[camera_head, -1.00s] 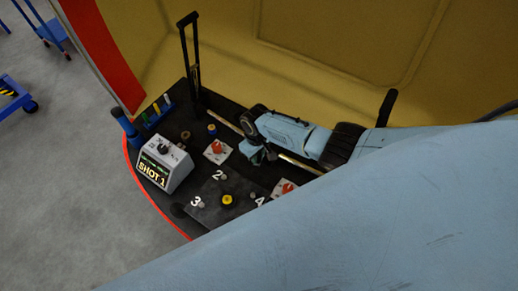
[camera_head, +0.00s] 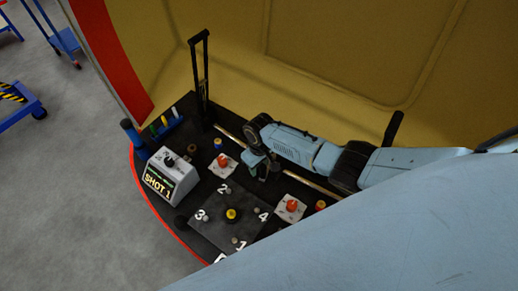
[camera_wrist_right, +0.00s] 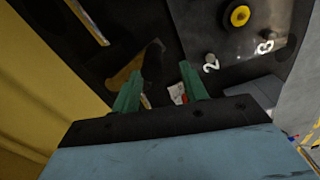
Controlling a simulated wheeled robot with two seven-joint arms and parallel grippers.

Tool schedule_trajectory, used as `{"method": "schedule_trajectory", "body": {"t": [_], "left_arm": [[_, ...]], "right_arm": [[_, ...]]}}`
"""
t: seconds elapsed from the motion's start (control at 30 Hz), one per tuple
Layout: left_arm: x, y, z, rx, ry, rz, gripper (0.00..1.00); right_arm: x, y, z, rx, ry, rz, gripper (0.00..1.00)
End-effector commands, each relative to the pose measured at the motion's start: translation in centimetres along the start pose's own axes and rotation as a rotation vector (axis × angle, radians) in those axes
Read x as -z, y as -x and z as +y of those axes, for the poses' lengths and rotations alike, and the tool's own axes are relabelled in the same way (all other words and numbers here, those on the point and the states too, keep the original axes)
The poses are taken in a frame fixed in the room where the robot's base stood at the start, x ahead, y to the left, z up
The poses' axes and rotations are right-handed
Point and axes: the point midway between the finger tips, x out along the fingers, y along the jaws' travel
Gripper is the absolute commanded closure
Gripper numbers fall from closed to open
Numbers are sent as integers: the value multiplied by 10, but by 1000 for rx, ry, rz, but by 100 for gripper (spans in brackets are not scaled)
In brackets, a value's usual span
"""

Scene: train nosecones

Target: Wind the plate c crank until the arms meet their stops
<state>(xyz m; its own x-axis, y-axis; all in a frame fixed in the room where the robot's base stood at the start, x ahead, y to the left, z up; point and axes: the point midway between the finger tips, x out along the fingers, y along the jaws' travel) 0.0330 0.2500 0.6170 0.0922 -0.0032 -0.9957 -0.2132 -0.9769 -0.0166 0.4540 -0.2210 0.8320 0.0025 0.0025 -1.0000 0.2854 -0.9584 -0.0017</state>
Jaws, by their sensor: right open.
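My right gripper (camera_head: 258,170) reaches in from the right in the head view, low over the black table. In the right wrist view its two green fingers (camera_wrist_right: 158,90) are apart, with nothing held between them. A dark upright cylinder (camera_wrist_right: 153,60) with a brownish piece beside it shows just beyond the fingers; I cannot tell whether it is the crank. A white plate with an orange-red knob (camera_head: 222,160) lies left of the gripper. A second such plate (camera_head: 290,208) lies to the lower right. No plate c label is readable. My left gripper is out of view.
A numbered dark plate (camera_head: 212,228) with a yellow knob (camera_head: 232,214) lies in front. A grey box reading SHOT 1 (camera_head: 170,178) stands left. A tall black frame (camera_head: 201,80) rises behind, before a yellow wall (camera_head: 330,60). Grey floor (camera_head: 60,200) is open at left.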

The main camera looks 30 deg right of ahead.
Motion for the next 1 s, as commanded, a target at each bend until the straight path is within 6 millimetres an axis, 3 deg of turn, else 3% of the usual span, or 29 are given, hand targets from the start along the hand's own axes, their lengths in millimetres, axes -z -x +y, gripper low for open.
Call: {"method": "schedule_trajectory", "body": {"t": [0.2,0.5,1.0], "left_arm": [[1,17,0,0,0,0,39],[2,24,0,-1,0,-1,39],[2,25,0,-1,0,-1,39]], "right_arm": [[1,49,0,0,1,4,57],[2,95,0,0,1,6,57],[1,105,-1,1,1,4,57]]}}
